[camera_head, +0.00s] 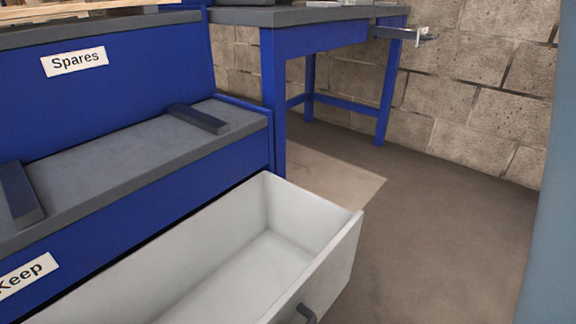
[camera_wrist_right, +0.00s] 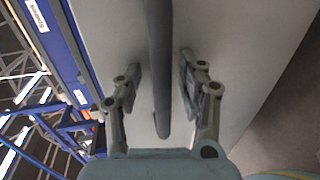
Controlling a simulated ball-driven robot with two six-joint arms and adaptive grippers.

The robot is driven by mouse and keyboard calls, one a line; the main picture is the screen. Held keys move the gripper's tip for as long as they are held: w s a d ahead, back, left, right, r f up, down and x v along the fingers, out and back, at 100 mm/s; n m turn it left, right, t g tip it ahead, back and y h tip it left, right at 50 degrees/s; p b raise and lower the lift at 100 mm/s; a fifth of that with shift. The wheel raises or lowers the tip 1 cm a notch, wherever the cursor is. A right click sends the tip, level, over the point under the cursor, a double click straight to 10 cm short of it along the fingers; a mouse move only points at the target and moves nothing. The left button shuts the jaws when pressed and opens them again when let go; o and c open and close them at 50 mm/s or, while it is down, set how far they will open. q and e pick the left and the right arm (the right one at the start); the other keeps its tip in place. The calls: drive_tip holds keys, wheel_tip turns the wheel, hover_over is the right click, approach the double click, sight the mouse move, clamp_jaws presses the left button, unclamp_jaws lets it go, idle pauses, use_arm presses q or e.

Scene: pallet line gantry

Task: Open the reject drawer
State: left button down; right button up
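A pale grey drawer (camera_head: 312,215) is pulled out from the blue bench in the head view. It is empty where I see inside, and its near left part is cut off. Its dark handle (camera_head: 307,314) shows at the bottom edge. In the right wrist view, the dark bar handle (camera_wrist_right: 159,70) runs in front of the pale drawer front (camera_wrist_right: 225,50). My right gripper (camera_wrist_right: 160,82) is open, with one finger on each side of the handle and a visible gap to both. No reject label is readable. My left gripper is in neither view.
The blue bench has a "Spares" label (camera_head: 75,61) above and a "Keep" label (camera_head: 27,275) below its grey ledge (camera_head: 130,150). A blue table (camera_head: 320,38) stands behind, against a block wall (camera_head: 470,80). The floor (camera_head: 425,240) right of the drawer is clear.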

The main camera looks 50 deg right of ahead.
drive_tip(key=v, duration=1.2)
drive_tip(key=shift+s+f, duration=0.1)
